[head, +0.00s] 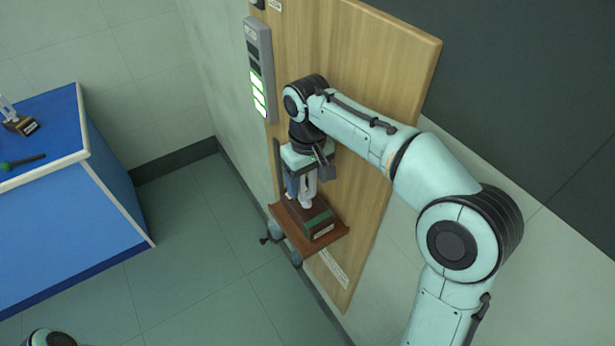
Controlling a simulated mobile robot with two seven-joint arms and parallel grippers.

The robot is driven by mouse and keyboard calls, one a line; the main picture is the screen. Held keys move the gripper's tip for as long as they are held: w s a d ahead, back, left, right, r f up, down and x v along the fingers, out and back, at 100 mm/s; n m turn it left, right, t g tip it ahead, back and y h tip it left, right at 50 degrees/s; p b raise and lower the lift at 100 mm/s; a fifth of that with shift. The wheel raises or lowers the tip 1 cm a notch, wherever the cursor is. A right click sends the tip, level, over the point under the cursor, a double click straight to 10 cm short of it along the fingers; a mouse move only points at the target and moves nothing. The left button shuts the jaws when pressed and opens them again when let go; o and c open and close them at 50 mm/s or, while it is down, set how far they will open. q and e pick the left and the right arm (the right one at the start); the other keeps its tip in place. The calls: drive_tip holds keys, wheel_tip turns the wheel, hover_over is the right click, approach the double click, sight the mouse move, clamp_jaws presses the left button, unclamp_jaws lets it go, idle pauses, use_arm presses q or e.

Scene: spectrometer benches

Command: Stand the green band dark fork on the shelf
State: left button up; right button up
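The green band dark fork (308,193) has pale metal prongs on a dark brown block with a green band and a small white label. It is upright, with its block on or just above the small brown shelf (281,230) on the wooden panel. My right gripper (306,181) points down from above, with its fingers at the prongs. The fingers partly hide the fork, and I cannot tell if they are closed on it. Only a bit of my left arm shows at the bottom left edge; its gripper is out of view.
A grey indicator box (259,70) with lit green bars is on the wooden panel (385,60) above the shelf. A blue bench (60,220) at left holds another fork on a dark block (20,125) and a green-headed mallet (22,161). Open floor lies between.

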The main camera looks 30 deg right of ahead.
sight(307, 194)
use_arm(q)
drive_tip(key=w+r+p, duration=0.3)
drive_tip(key=w+r, duration=0.1)
drive_tip(key=shift+w+r+t, duration=0.15)
drive_tip(key=shift+w+t, duration=0.15)
use_arm(e)
wheel_tip(307, 194, up, 12)
drive_tip(key=shift+r, duration=0.15)
use_arm(q)
drive_tip(key=shift+s, duration=0.1)
drive_tip(key=shift+a, duration=0.1)
